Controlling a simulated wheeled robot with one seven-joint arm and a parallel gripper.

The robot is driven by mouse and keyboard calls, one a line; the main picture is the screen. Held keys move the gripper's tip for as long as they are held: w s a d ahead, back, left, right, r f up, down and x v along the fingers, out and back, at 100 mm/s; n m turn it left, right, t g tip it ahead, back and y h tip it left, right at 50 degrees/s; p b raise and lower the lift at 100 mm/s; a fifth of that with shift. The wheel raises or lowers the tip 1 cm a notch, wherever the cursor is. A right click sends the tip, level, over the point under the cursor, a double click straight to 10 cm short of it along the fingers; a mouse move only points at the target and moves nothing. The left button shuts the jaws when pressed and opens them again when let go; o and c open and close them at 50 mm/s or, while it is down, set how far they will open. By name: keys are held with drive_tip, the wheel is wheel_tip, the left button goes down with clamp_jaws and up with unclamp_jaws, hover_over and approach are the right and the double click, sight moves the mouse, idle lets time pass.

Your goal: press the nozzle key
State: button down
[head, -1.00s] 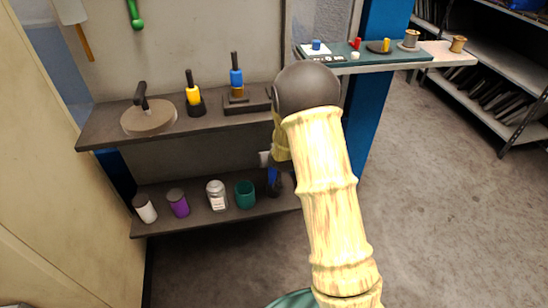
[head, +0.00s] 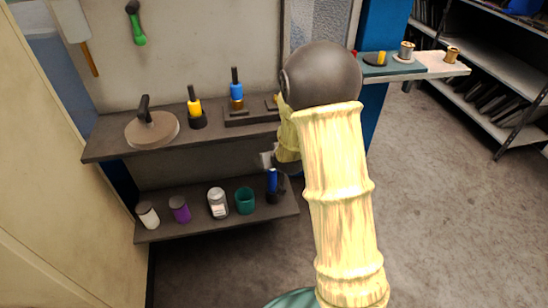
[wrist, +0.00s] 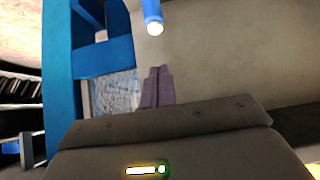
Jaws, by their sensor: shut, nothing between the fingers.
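I cannot pick out the nozzle key for certain. A teal board (head: 408,69) lies on the counter at the upper right, its left part hidden behind my arm. A yellow piece on a dark disc (head: 382,58) shows on it, with a sliver of red (head: 354,52) at the arm's edge. My gripper (wrist: 157,88) is shut and empty in the wrist view. A blue cylinder with a pale end (wrist: 152,15) shows beyond the fingertips, apart from them. In the head view my gripper is mostly hidden by the arm, near the shelves.
The lower shelf (head: 165,229) holds several jars and a blue-handled item (head: 272,180). Spools (head: 406,50) stand on the counter. Open floor lies at the right.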

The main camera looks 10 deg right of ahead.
drive_tip(key=v, duration=0.3)
drive_tip(key=shift+s+r, duration=0.1)
drive_tip(key=shift+r, duration=0.05)
